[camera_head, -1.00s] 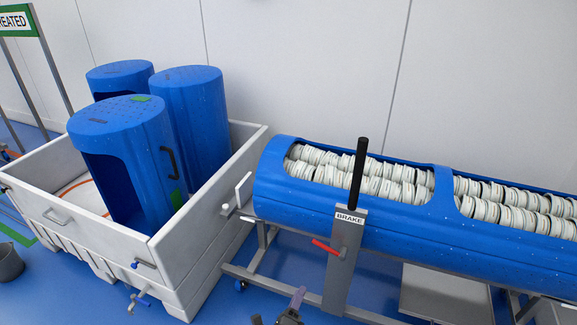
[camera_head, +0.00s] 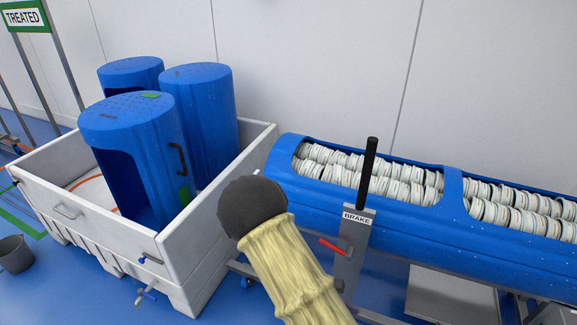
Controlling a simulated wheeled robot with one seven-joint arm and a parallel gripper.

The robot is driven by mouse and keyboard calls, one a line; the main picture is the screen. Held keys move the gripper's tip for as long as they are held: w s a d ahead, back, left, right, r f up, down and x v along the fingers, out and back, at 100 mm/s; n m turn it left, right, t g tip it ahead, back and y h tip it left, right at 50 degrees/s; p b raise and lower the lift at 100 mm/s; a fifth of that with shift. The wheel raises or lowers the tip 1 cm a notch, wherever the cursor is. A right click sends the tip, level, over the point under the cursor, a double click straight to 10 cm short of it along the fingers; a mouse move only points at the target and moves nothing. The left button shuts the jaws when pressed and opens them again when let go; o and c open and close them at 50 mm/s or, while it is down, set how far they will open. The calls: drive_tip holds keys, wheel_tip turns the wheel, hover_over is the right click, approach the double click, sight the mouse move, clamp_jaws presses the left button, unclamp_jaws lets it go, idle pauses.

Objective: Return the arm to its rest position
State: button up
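A part of my arm (camera_head: 285,262), with a cream ribbed sleeve and a dark rounded end, rises from the bottom middle. It stands in front of the gap between the white bin and the long blue tub carrier, hiding part of the frame there. My gripper is not in view, so I cannot see whether it holds anything.
The white bin (camera_head: 222,200) at left holds upright blue tubs (camera_head: 127,115). The long blue carrier (camera_head: 405,218) at right is full of pale discs. A brake post (camera_head: 348,255) with a black handle stands before it. A grey bucket (camera_head: 15,256) is at far left.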

wheel_tip(320, 180, up, 36)
drive_tip(key=s+m+t+y+p, duration=0.2)
drive_tip(key=m+t+y+p, duration=0.2)
drive_tip(key=m+y+p, duration=0.7)
drive_tip(key=m+p, duration=0.8)
drive_tip(key=p, duration=0.1)
drive_tip(key=shift+s+a+r, duration=0.15)
drive_tip(key=shift+a+r, duration=0.1)
